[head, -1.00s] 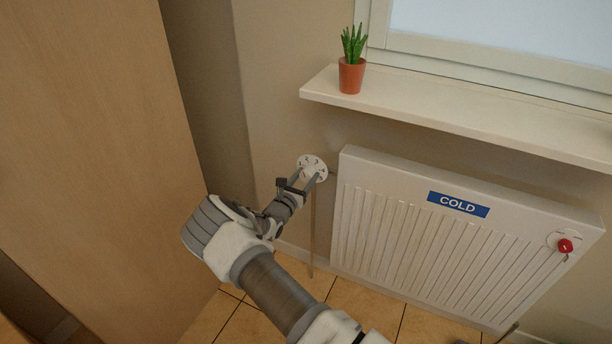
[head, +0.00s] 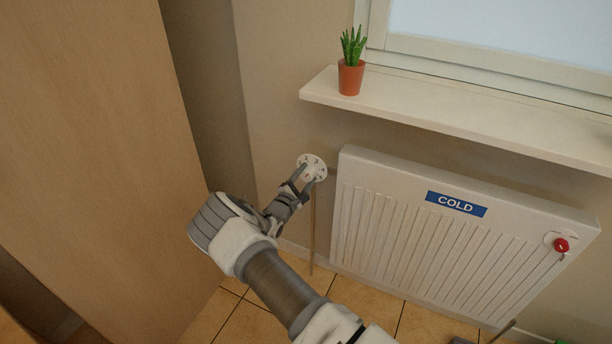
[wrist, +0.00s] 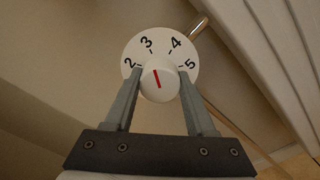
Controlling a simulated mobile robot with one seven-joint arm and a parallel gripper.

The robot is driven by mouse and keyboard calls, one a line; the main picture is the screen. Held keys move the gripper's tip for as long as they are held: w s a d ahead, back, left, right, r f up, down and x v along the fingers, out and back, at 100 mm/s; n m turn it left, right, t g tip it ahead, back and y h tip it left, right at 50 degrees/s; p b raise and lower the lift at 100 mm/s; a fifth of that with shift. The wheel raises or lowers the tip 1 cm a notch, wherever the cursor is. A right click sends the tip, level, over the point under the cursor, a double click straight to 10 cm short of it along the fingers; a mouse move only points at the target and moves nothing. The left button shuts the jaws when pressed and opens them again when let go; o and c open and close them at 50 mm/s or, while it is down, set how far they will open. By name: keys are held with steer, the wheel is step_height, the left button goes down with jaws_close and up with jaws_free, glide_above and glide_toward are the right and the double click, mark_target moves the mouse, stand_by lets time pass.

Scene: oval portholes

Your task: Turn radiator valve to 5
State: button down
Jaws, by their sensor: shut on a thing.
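The radiator valve shows in the wrist view as a white round knob (wrist: 159,92) with a red line. It sits in front of a white dial plate (wrist: 147,55) printed 2, 3, 4 and 5. The red line points up and slightly left, about at the 3; the 5 is to the right. My gripper (wrist: 159,76) is shut on the knob, one finger on each side. In the head view the dial plate (head: 312,162) is on the wall left of the radiator, with my gripper (head: 309,174) at it. The knob is hard to make out there.
The white radiator (head: 400,235) has a blue COLD sign (head: 456,204) and a red knob (head: 561,245) at its right. A sill (head: 440,110) with a potted plant (head: 351,77) is above. A wooden panel (head: 90,150) stands close left of my arm.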

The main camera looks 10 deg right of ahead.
steer(key=m, duration=0.4)
steer(key=shift+m, duration=0.3)
steer(key=m, duration=0.4)
steer(key=shift+m+p, duration=0.3)
steer(key=shift+p, duration=0.1)
steer(key=m, duration=0.4)
steer(key=shift+m, duration=2.4)
steer(key=shift+c, duration=1.2)
jaws_free()
